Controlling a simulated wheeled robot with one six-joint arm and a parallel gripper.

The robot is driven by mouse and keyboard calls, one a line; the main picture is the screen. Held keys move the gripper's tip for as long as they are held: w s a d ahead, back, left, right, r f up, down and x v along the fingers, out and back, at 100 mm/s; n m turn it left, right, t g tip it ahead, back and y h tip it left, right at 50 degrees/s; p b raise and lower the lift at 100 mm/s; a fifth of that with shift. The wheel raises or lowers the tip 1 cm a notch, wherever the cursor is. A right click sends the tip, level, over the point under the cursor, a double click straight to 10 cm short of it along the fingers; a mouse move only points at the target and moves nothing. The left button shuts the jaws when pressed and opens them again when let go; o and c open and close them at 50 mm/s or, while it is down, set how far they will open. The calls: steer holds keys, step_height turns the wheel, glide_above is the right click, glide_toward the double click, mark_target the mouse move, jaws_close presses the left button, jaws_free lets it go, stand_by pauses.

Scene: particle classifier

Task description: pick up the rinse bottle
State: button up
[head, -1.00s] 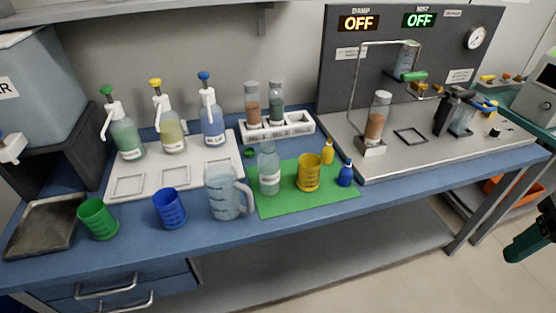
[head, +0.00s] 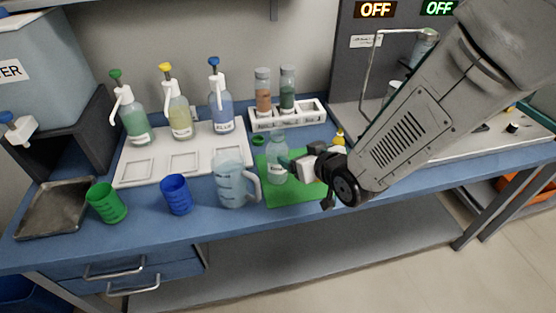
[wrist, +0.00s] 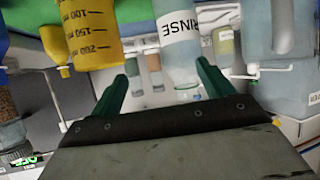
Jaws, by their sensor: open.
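The rinse bottle (head: 277,166) is clear, has a white label and stands upright on the green mat (head: 290,193). In the wrist view the picture is upside down and the rinse bottle (wrist: 179,42) shows its RINSE label just ahead of the fingers, roughly between their tips. My gripper (head: 290,163) is open and empty, on the right side of the bottle in the head view. Its two green fingers (wrist: 163,78) are spread in the wrist view. I cannot tell whether they touch the bottle.
A clear jug (head: 231,182) stands close left of the bottle. A yellow beaker (wrist: 90,28) is near my gripper, hidden by my arm in the head view. A rack (head: 290,120) with two vials stands further back.

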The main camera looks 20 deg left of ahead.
mark_target(275, 152)
steer(key=shift+n+y, duration=0.3)
steer(key=shift+y, duration=0.3)
steer(key=w+a+f, duration=0.1)
steer(key=a, duration=0.1)
steer(key=w+a+f, duration=0.1)
steer(key=a+f, duration=0.1)
steer(key=a, duration=0.1)
steer(key=w+a+f, duration=0.1)
steer(key=a, duration=0.2)
steer(key=shift+w+a+f, duration=0.1)
steer(key=shift+a+f, duration=0.05)
steer(key=shift+f, duration=0.2)
steer(key=c, duration=1.3)
steer(key=shift+r, duration=0.2)
